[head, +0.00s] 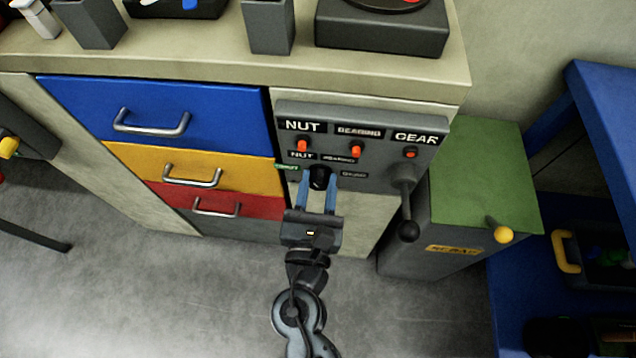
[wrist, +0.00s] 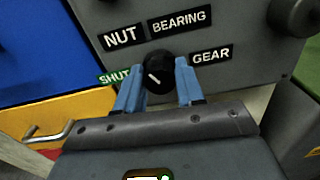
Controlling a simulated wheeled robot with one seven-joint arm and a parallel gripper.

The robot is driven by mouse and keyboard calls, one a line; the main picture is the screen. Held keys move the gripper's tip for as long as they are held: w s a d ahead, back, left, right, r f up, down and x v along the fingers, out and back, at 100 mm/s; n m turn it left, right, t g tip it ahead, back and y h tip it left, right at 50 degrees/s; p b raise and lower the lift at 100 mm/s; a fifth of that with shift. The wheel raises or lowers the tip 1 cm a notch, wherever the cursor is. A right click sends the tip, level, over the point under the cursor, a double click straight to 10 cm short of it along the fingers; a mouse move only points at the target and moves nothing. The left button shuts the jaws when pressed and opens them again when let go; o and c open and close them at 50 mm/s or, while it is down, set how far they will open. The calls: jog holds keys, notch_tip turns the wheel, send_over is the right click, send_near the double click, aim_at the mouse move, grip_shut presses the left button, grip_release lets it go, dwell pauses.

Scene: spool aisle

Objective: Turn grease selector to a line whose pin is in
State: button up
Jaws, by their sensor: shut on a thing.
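The black grease selector knob (head: 319,178) sits low on the grey panel (head: 375,178). In the wrist view the knob (wrist: 158,75) has a white pointer mark slanting to the upper left, roughly between the SHUT label (wrist: 114,77) and the NUT label (wrist: 122,36). BEARING (wrist: 178,20) and GEAR (wrist: 211,55) labels lie above and right. My gripper (head: 318,190) is shut on the knob, a blue finger on each side. Above are orange pins under NUT (head: 302,146), BEARING (head: 355,149) and GEAR (head: 411,154); the GEAR pin looks shorter than the other two.
A lever with a black ball end (head: 408,231) hangs at the panel's right. Blue (head: 160,113), yellow (head: 190,174) and red (head: 217,202) drawers with handles are to the left. A green-topped box (head: 485,175) stands right. Grey floor is open below.

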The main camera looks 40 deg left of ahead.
jog(key=c, duration=0.3)
jog(key=shift+c, duration=0.2)
jog(key=shift+m, duration=0.3)
jog(key=m+b, duration=0.4)
jog(key=shift+w+d+f, duration=0.1)
jog(key=shift+f, duration=0.1)
jog(key=m+b, duration=0.3)
jog(key=m, duration=0.2)
jog(key=shift+m+b, duration=0.3)
jog(key=shift+m, duration=0.1)
jog(key=m+b, duration=0.3)
jog(key=m, duration=0.1)
jog(key=m+b, duration=0.4)
jog(key=m, duration=0.1)
jog(key=shift+f+m, duration=0.15)
jog(key=shift+m, duration=0.25)
jog(key=shift+m+b, duration=1.3)
jog(key=shift+m, duration=0.6)
